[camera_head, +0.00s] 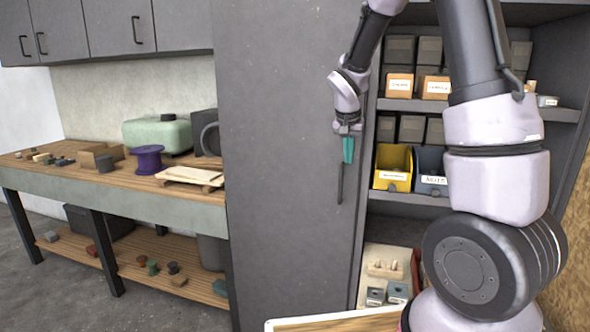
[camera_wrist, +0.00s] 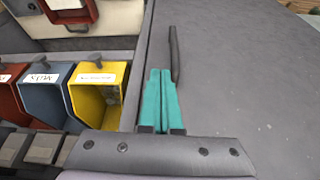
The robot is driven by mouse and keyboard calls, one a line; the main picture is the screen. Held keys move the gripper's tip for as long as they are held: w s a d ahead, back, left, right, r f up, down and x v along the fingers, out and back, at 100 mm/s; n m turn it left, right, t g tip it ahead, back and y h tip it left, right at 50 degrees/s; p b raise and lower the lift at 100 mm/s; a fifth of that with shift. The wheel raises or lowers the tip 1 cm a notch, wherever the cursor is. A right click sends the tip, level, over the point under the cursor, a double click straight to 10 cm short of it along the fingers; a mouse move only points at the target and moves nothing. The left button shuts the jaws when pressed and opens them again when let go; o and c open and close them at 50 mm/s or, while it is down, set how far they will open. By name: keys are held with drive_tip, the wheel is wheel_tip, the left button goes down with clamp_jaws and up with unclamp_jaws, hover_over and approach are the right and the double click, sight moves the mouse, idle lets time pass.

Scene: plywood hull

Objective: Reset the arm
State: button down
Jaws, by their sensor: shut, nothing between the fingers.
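My gripper (camera_head: 348,150) hangs at the end of my arm, fingers pointing down, in front of the grey cabinet door (camera_head: 285,150) and left of the shelf bins. Its teal fingers also show in the wrist view (camera_wrist: 159,90). They lie together with nothing between them. The dark vertical door handle (camera_wrist: 174,55) shows just beyond the fingertips in the wrist view. I cannot tell whether the fingers touch it.
Shelves right of the door hold a yellow bin (camera_head: 392,168), a blue-grey bin (camera_head: 431,171) and several boxes. A workbench (camera_head: 120,191) with a purple spool (camera_head: 148,159) and a green canister (camera_head: 157,135) stands at left. Grey floor shows at lower left.

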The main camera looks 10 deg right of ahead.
drive_tip(key=s+r+t+y, duration=0.1)
drive_tip(key=s+r, duration=0.4)
drive_tip(key=s, duration=0.4)
drive_tip(key=s+a+r+n+t+y, duration=0.1)
drive_tip(key=s+r, duration=0.5)
drive_tip(key=s, duration=0.3)
drive_tip(key=s+a+r+t+y, duration=0.1)
drive_tip(key=s+r+y, duration=0.1)
drive_tip(key=s+r, duration=0.3)
drive_tip(key=s, duration=0.4)
drive_tip(key=shift+r+n+t, duration=0.3)
drive_tip(key=shift+r+n, duration=0.1)
drive_tip(key=shift+d, duration=0.1)
